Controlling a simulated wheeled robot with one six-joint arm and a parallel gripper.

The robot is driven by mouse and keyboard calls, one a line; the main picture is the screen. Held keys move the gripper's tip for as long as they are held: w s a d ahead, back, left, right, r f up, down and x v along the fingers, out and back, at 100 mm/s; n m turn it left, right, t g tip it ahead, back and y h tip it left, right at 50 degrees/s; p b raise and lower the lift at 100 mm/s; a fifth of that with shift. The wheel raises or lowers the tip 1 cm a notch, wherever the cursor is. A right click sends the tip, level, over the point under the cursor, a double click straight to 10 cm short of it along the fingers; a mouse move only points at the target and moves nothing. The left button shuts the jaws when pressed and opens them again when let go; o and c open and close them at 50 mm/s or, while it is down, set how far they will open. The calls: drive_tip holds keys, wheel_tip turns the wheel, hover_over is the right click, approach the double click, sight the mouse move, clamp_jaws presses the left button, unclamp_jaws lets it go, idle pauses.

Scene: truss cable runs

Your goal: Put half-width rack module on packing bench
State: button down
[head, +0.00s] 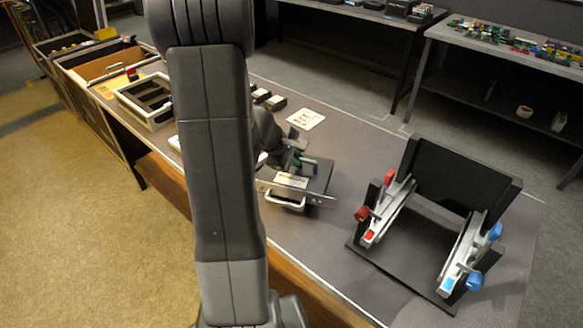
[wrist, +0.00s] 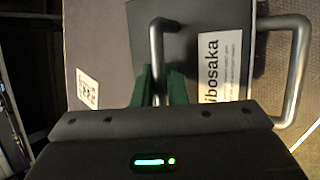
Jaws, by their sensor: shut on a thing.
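The half-width rack module (head: 322,178) is a dark box with a silver front panel and handles. It is at the packing bench (head: 350,150), right of my arm in the head view; whether it rests on the top or is just above, I cannot tell. In the wrist view the module (wrist: 205,18) shows a white label reading "ibosaka" and two metal handles. My gripper (head: 295,161) has green fingers, and in the wrist view the gripper (wrist: 162,86) is shut on the left handle. My arm hides part of the bench and perhaps part of the module.
A black stand (head: 465,170) with silver rails and red and blue knobs stands on the right of the bench. A white marked card (head: 305,119) lies behind the module. An open grey bin (head: 148,100) stands at the left. Shelving with small parts is behind.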

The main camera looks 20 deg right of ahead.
sight(295, 170)
drive_tip(key=shift+f+b, duration=0.65)
drive_tip(key=shift+f, duration=1.6)
drive_tip(key=shift+f, duration=0.15)
drive_tip(key=c, duration=1.5)
unclamp_jaws()
drive_tip(key=shift+o, duration=0.2)
drive_tip(key=shift+a+r, duration=0.1)
drive_tip(key=shift+r, duration=0.2)
drive_tip(key=p+v, duration=0.2)
drive_tip(key=v, duration=0.9)
drive_tip(key=shift+s+a+r+p, duration=0.15)
drive_tip(key=shift+a+r+p, duration=0.1)
drive_tip(key=shift+p, duration=0.1)
drive_tip(key=shift+d, duration=0.1)
